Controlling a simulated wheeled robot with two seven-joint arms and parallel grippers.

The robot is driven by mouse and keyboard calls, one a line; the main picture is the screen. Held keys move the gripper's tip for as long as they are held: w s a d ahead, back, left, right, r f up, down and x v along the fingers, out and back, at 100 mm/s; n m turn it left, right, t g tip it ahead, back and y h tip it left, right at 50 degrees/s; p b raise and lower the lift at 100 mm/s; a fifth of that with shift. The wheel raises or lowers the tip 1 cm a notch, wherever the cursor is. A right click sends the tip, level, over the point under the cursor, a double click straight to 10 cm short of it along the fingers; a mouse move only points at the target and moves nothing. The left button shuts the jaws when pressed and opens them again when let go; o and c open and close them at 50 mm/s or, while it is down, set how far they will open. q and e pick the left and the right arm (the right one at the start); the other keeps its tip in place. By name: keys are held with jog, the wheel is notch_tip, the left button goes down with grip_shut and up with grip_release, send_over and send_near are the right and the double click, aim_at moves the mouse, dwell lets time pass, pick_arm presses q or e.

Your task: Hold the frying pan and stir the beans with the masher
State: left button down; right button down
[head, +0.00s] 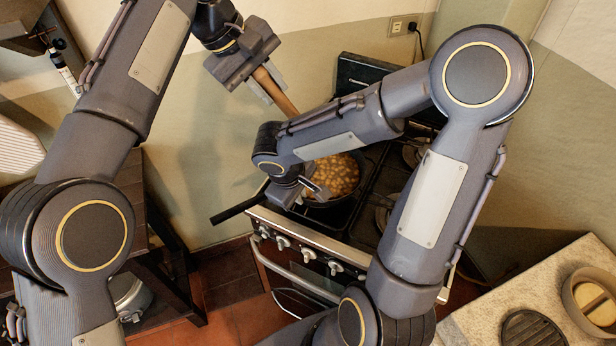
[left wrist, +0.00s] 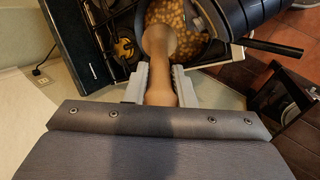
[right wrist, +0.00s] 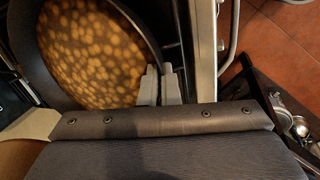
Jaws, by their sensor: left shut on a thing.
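The frying pan (head: 337,176), full of beans in brown sauce, sits on the stove; its dark handle (head: 238,210) points left. My left gripper (head: 262,72) is shut on the wooden masher (head: 284,98) and holds it above and to the left of the pan. In the left wrist view the masher (left wrist: 160,45) points away from the fingers, with its far end in front of the beans. My right gripper (head: 318,192) is at the pan's near rim. In the right wrist view its fingers (right wrist: 160,86) are close together on the pan's rim (right wrist: 138,28).
The stove (head: 310,258) has knobs and an oven handle along its front. Bare burners lie right of the pan. A counter (head: 480,318) with a bowl (head: 592,300) is at the lower right. A metal pot (head: 130,295) is low at the left.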

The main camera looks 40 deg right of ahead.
jog(key=c, duration=2.1)
grip_release()
jog(key=o, duration=0.5)
jog(key=shift+r, duration=0.1)
jog(key=v, duration=1.1)
jog(key=shift+s+a+r, duration=0.1)
jog(key=shift+a+r, duration=0.1)
jog(key=shift+r, duration=0.15)
